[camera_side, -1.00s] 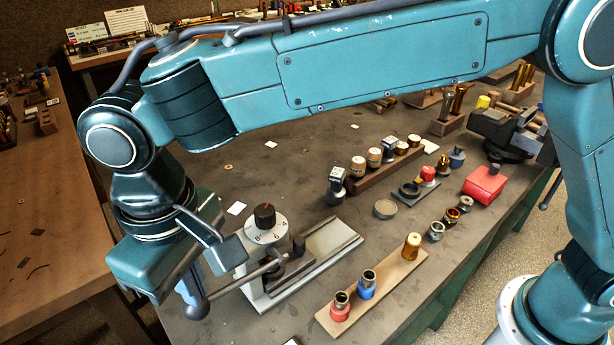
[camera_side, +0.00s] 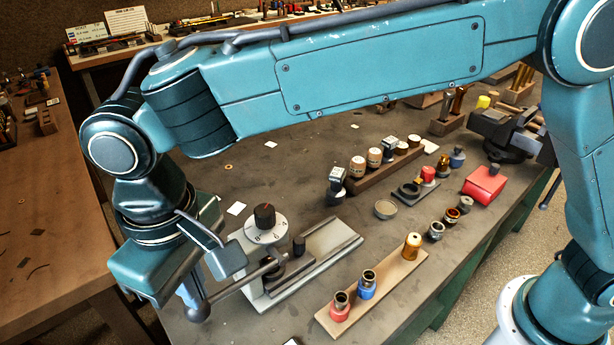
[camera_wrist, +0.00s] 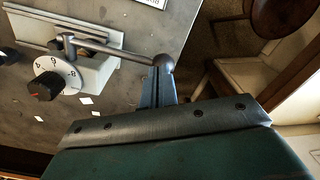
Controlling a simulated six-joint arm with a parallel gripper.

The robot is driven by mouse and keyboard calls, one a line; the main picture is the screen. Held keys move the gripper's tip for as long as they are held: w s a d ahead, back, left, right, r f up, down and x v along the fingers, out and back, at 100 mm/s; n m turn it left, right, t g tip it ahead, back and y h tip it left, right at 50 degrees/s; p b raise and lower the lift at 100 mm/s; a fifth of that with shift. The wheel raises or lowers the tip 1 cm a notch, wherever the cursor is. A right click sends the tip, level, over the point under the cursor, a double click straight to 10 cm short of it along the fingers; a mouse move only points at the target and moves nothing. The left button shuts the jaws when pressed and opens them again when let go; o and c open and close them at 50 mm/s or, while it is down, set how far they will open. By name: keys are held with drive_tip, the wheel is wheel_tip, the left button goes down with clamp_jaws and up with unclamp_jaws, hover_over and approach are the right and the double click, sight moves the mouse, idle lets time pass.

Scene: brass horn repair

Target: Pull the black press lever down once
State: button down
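The press (camera_side: 315,262) is a pale metal base with a white numbered dial and a black knob (camera_side: 264,215). Its dark lever (camera_side: 235,284) slopes down to the left and ends in a round ball (camera_side: 198,310). My gripper (camera_side: 190,295) is at that ball, over the table's near left edge. In the wrist view, the two narrow fingers (camera_wrist: 158,85) are side by side with no clear gap, their tips at the lever ball (camera_wrist: 164,62). They look shut; I cannot tell whether they grip the ball or only touch it.
A wooden strip (camera_side: 385,284) with red, blue and brass pieces lies right of the press. A rack of small parts (camera_side: 385,170), a red block (camera_side: 484,185) and a vise (camera_side: 510,130) stand farther back. The table left of the dial is mostly clear.

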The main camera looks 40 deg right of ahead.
drive_tip(key=shift+f, duration=0.1)
wheel_tip(320, 180, up, 7)
idle(1.4)
idle(0.3)
drive_tip(key=d+r+m+t+y, duration=0.1)
drive_tip(key=d+r, duration=0.3)
drive_tip(key=d, duration=0.8)
drive_tip(key=d+r+m+t, duration=0.15)
drive_tip(key=d+r, duration=0.25)
drive_tip(key=d, duration=0.9)
drive_tip(key=s+d+f+m+t, duration=0.1)
drive_tip(key=s+d+f, duration=0.2)
drive_tip(key=s+d, duration=0.4)
drive_tip(key=s+d+f+m+t+h, duration=0.1)
drive_tip(key=s+d+f+m+t, duration=0.1)
drive_tip(key=s+d+f, duration=0.2)
drive_tip(key=s+d, duration=0.3)
drive_tip(key=d, duration=0.3)
drive_tip(key=shift+d, duration=0.15)
